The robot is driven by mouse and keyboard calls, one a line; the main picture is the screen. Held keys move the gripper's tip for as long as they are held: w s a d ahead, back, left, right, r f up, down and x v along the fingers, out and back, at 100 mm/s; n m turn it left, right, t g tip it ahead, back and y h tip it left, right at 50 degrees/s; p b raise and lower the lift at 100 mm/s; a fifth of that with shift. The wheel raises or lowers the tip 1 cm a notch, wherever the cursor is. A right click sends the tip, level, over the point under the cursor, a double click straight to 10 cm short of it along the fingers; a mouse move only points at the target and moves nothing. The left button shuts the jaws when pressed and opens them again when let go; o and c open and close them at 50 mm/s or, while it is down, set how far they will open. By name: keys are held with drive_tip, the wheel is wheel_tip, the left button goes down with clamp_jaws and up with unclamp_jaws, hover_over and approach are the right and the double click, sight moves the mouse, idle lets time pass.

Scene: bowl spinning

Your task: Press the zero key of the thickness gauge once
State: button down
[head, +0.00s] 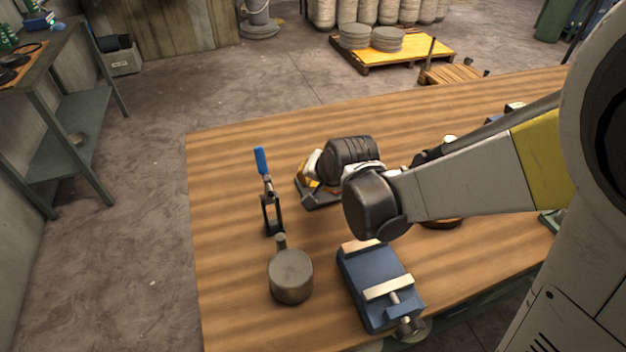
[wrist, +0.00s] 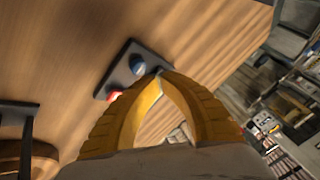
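In the wrist view, a small dark box (wrist: 125,72) lies on the wooden table, with a blue key (wrist: 137,65) and a red key (wrist: 113,95). It seems to be the thickness gauge's key panel; I cannot read which key is zero. My gripper (wrist: 160,72) has its two yellow fingers meeting at the tips, with nothing seen between them. The tips appear over the box's right end, beside the blue key; contact cannot be told. In the head view, my gripper (head: 307,178) points down over a dark base (head: 321,199), and my wrist hides much of it.
On the wooden table (head: 230,170), a clamp with a blue handle (head: 262,161) stands left of my gripper. A grey cylinder (head: 291,276) and a blue vise (head: 377,287) stand nearer the front. My arm covers items on the right.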

drive_tip(key=shift+r+p, duration=1.75)
drive_tip(key=shift+r, duration=0.65)
drive_tip(key=shift+f, duration=0.1)
